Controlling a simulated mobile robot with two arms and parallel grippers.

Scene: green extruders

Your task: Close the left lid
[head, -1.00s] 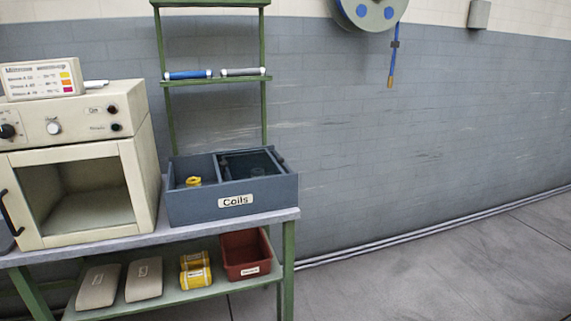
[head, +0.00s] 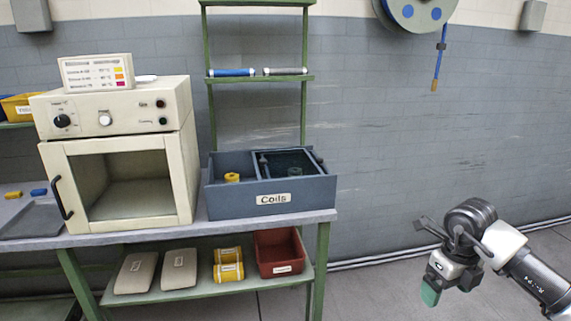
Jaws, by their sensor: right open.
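A blue-grey box labelled "Coils" (head: 272,199) stands at the right end of the workbench. Its left compartment is uncovered and a yellow coil (head: 232,177) shows inside. A dark-framed, see-through lid (head: 285,165) lies over the right compartment, with dim coils beneath it. Whether a second lid is stacked there, I cannot tell. My right gripper (head: 440,264) is at the lower right, well away from the box, open and empty, with a green tip. My left gripper is out of view.
A beige oven (head: 124,170) stands close to the left of the box. A green rack (head: 262,78) with blue and grey rolls rises behind it. The lower shelf holds a red bin (head: 280,253), yellow rolls (head: 228,265) and pale packs. The floor on the right is clear.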

